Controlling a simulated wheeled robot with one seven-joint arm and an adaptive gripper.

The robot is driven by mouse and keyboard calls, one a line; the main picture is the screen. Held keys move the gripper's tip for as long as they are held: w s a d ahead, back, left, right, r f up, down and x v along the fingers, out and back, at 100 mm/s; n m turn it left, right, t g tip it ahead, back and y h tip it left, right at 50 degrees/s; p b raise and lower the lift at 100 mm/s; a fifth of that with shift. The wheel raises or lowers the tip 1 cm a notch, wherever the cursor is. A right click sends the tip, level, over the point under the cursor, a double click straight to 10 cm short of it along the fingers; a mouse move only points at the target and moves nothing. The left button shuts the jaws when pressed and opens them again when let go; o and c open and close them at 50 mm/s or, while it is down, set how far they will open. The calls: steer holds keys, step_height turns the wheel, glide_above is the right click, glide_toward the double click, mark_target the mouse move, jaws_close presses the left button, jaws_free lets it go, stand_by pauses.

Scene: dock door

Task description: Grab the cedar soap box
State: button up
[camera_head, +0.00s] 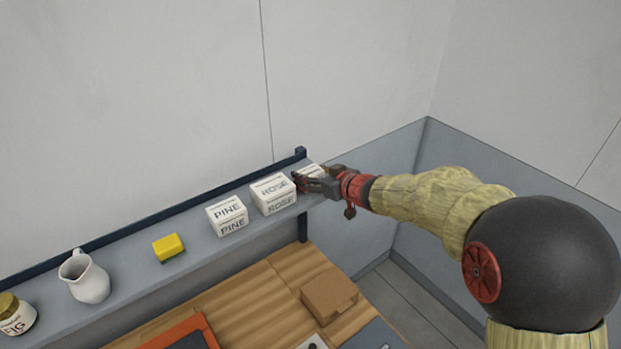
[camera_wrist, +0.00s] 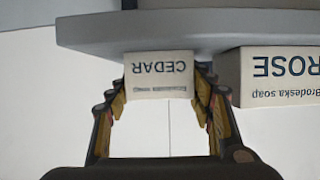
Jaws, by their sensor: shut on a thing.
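The cedar soap box (camera_wrist: 158,75) is white with dark lettering. In the wrist view it sits between the two fingers of my gripper (camera_wrist: 160,105), which are shut on its sides. In the head view, the box (camera_head: 312,170) shows only in part at the right end of the grey shelf (camera_head: 130,271), behind my gripper (camera_head: 308,182). I cannot tell whether it still rests on the shelf.
The rose soap box (camera_head: 273,194) stands close beside it, with the pine soap box (camera_head: 227,215) further left. A yellow sponge (camera_head: 168,247), a white jug (camera_head: 84,277) and a fig jar (camera_head: 15,315) follow. A brown box (camera_head: 329,296) lies on the wooden table below.

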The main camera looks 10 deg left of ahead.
steer(key=shift+c, duration=1)
steer(key=shift+r, duration=0.1)
